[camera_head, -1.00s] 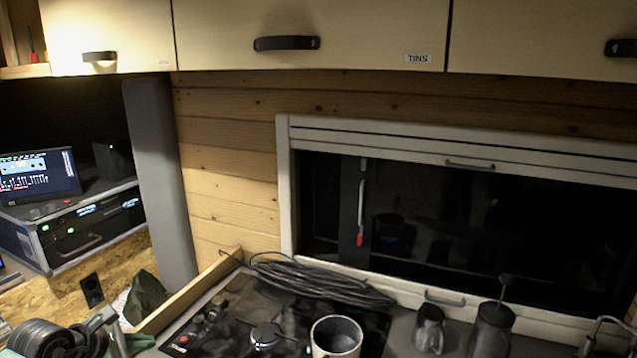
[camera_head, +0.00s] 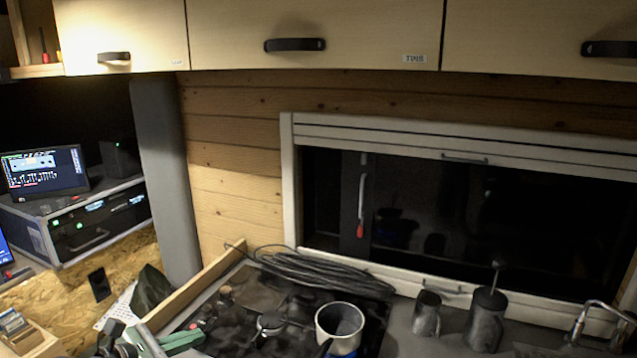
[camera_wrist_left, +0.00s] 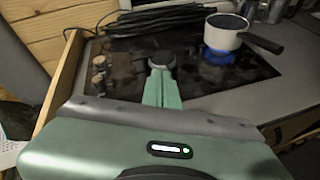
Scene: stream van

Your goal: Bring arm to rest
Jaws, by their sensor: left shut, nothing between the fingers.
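My left gripper (camera_head: 188,338) shows at the bottom left of the head view, over the left front edge of the hob area. In the left wrist view its pale green fingers (camera_wrist_left: 161,82) are together with nothing between them. They point toward the hob (camera_wrist_left: 120,68), and a dark round burner (camera_wrist_left: 163,60) shows just past their tips. I cannot tell the gap between tips and hob. My right gripper is not in view.
A white saucepan (camera_head: 341,325) with a dark handle sits on the hob, with blue under it in the wrist view. A black cable coil (camera_head: 320,272) lies behind. A mug (camera_head: 427,313) and dark pot (camera_head: 486,322) stand right. A wooden ledge (camera_head: 195,288) borders the left.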

